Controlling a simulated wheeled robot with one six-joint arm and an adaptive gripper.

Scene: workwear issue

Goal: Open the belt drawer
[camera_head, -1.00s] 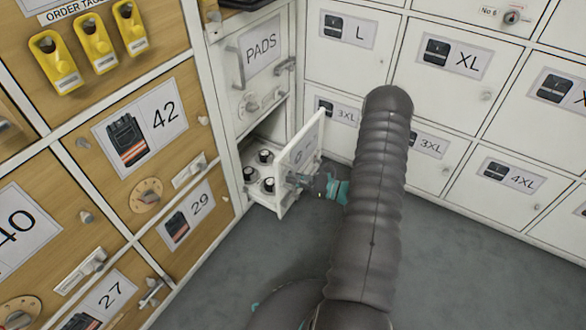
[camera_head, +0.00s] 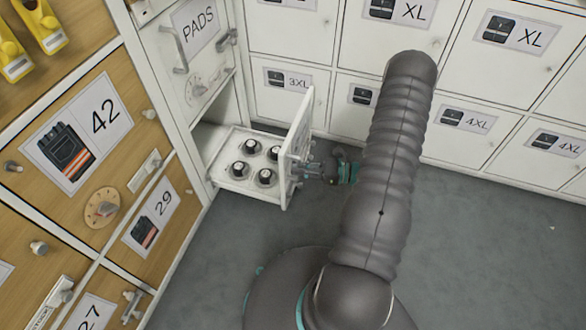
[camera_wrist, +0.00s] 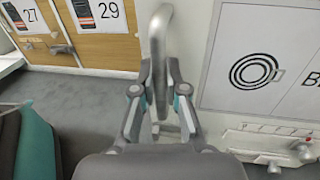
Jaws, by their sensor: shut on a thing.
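The belt drawer (camera_head: 299,128) stands pulled out at the bottom of the narrow white cabinet, below the PADS compartment. Its floor (camera_head: 229,181) shows several dark coiled items with pale centres. In the wrist view its white front (camera_wrist: 240,50) carries a coil drawing and a label starting with "B", cut off by the edge. My gripper (camera_wrist: 160,80) is shut on the grey bar handle (camera_wrist: 157,40), with a finger on each side. In the head view my gripper (camera_head: 310,170) is at the outer side of the drawer front, small and partly hard to make out.
The PADS compartment (camera_head: 197,40) is shut above the drawer. Wooden lockers marked 42 (camera_head: 115,100), 29 and 27 line the left. White size lockers (camera_head: 450,130) line the back. Grey floor (camera_head: 480,250) is clear to the right of my arm.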

